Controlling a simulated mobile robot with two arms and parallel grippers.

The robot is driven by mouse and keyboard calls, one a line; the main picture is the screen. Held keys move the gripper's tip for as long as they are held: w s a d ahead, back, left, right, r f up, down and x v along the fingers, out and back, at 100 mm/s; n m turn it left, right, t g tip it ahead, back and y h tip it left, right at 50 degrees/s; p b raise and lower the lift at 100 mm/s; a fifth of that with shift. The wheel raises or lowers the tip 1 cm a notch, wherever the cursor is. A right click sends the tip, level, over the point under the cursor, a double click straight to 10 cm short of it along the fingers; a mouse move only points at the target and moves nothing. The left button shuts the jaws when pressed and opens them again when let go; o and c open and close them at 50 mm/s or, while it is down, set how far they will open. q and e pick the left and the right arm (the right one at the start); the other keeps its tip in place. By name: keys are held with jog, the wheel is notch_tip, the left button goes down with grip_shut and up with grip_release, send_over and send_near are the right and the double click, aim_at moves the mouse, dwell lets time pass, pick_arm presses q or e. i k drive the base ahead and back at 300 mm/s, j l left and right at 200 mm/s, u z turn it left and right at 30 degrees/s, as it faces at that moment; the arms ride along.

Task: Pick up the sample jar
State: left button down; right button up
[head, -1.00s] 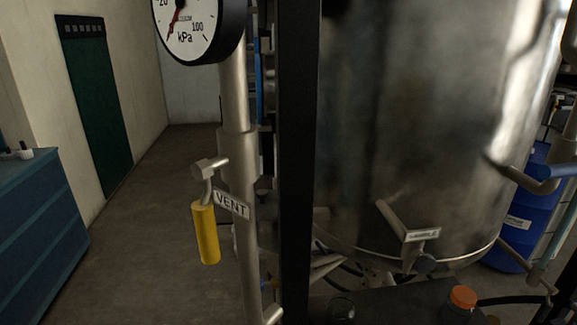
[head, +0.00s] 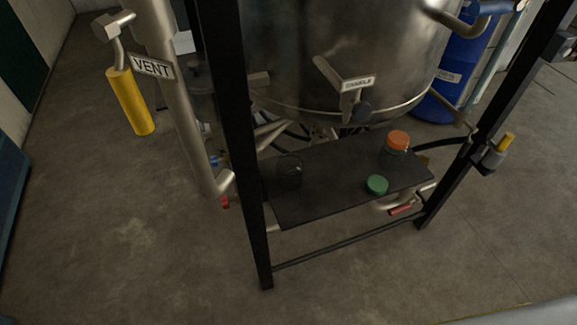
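A dark shelf (head: 325,196) sits in the black frame below the steel vessel. On its left part stands a clear glass jar or beaker (head: 289,172), with no lid that I can make out. A clear jar with an orange lid (head: 397,143) stands upright near the shelf's right back. A green lid (head: 377,185) lies near the front edge, apart from the orange-lidded jar. I cannot tell from labels which jar is the sample jar. Neither of my grippers is in view.
The steel vessel (head: 340,50) carries a sample outlet with a tag (head: 358,83) above the shelf. Black frame posts (head: 236,130) flank the shelf. A blue drum (head: 452,75) is behind. The floor in front is clear.

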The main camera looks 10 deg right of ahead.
aim_at(290, 165)
jog(key=k+j, duration=0.1)
jog(key=j, duration=0.3)
jog(key=j+z, duration=0.1)
jog(key=j, duration=0.35)
jog(key=k+j, duration=0.15)
jog(key=j, duration=0.25)
jog(key=k+j+z, duration=0.15)
jog(key=j, duration=0.7)
jog(key=k+z, duration=0.05)
